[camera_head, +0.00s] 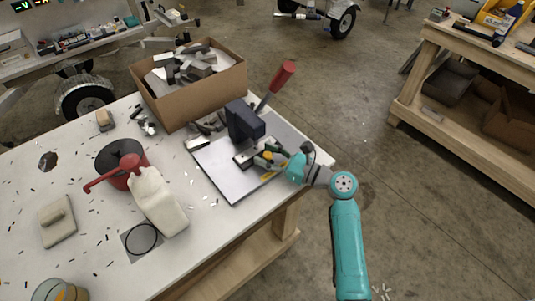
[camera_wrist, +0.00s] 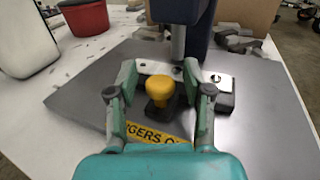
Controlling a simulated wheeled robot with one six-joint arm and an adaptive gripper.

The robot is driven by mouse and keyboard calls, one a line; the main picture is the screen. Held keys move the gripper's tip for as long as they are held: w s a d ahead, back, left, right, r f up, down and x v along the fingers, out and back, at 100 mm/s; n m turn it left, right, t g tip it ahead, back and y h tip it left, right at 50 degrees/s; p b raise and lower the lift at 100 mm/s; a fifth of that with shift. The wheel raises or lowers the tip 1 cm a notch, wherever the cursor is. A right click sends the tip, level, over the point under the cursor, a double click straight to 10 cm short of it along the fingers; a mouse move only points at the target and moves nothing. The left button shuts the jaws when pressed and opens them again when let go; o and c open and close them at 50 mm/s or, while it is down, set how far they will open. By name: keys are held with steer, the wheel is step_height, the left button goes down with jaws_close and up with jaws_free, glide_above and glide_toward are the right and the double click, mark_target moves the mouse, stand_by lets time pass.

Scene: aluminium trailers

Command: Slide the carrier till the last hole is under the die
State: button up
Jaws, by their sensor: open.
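The dark blue press (camera_head: 243,122) with its red-gripped lever (camera_head: 282,76) stands on a grey base plate (camera_head: 225,178) near the table's right corner. In the wrist view the press body (camera_wrist: 182,10) and a grey vertical die (camera_wrist: 178,42) show at the top. A carrier with a yellow knob (camera_wrist: 157,88) lies on the plate, with a metal strip (camera_wrist: 150,68) behind the knob under the die. My gripper (camera_wrist: 160,88) is open, one finger on each side of the knob; contact cannot be told.
A yellow warning label (camera_wrist: 158,133) lies on the plate in front of the knob. A cardboard box (camera_head: 190,88) of metal offcuts stands behind the press. A white jug (camera_head: 158,202) and a red can (camera_head: 127,172) stand to the left.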

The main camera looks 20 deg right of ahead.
jaws_close()
steer(key=shift+d, duration=0.1)
steer(key=d, duration=0.1)
steer(key=w+d, duration=0.1)
steer(key=d, duration=0.2)
steer(key=shift+w+d, duration=0.3)
steer(key=shift+d, duration=0.05)
jaws_free()
steer(key=shift+s, duration=0.1)
steer(key=v, duration=1.1)
steer(key=shift+s+d, duration=0.3)
